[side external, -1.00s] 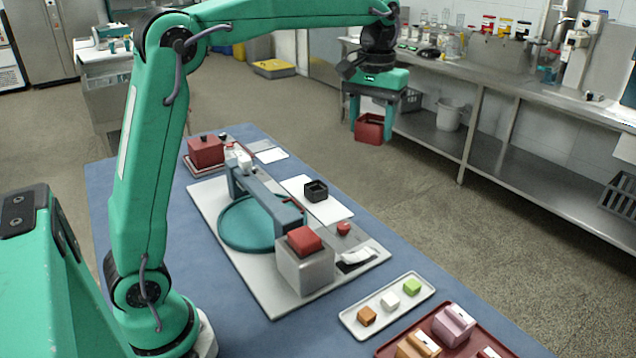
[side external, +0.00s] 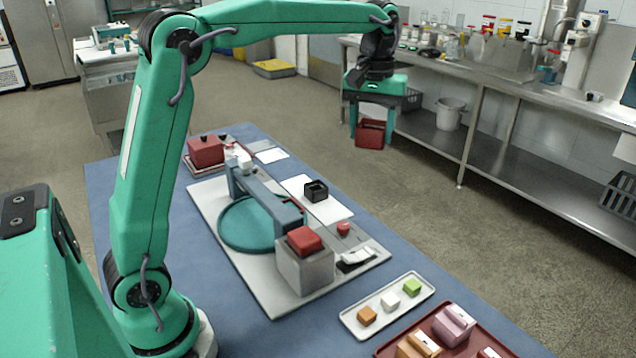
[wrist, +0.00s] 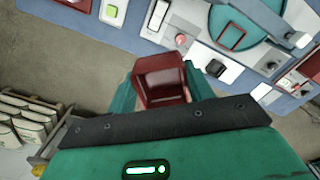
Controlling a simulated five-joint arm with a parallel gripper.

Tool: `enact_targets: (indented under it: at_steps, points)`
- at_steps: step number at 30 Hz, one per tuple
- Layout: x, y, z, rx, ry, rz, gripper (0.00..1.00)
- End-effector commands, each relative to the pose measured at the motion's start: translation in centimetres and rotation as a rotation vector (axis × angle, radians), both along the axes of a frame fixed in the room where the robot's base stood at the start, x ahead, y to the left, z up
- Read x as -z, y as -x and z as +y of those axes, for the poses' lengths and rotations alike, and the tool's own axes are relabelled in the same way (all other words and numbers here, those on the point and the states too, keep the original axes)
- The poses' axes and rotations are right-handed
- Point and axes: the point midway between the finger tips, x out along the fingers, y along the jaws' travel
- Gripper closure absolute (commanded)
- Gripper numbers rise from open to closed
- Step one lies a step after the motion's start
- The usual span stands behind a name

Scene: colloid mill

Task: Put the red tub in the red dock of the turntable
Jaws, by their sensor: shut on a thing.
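My gripper (side external: 371,126) is shut on the red tub (side external: 371,135), held high at the back, past the blue table's edge. In the wrist view the red tub (wrist: 163,88) sits between the two green fingers, its hollow box form showing. The turntable (side external: 233,226) is a teal disc on a pale base plate, partly hidden by a grey-blue bar across it. In the wrist view the turntable (wrist: 218,22) is at the upper right, apart from the tub. The red dock (wrist: 232,37) is a red square outline on the disc and looks empty.
A grey block with a red top (side external: 305,240) stands at the bar's near end. A red lidded box (side external: 206,150) is at the far left. A white tray (side external: 350,318) holds small cubes. A steel bench (side external: 560,105) runs behind.

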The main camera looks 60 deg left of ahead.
Motion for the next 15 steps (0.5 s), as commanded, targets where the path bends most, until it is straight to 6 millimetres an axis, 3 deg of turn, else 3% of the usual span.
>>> enact_targets:
  at_steps: [15]
  points:
    - [4.4, 0.6, 3.4, -0.634, 0.000, 0.001, 0.73]
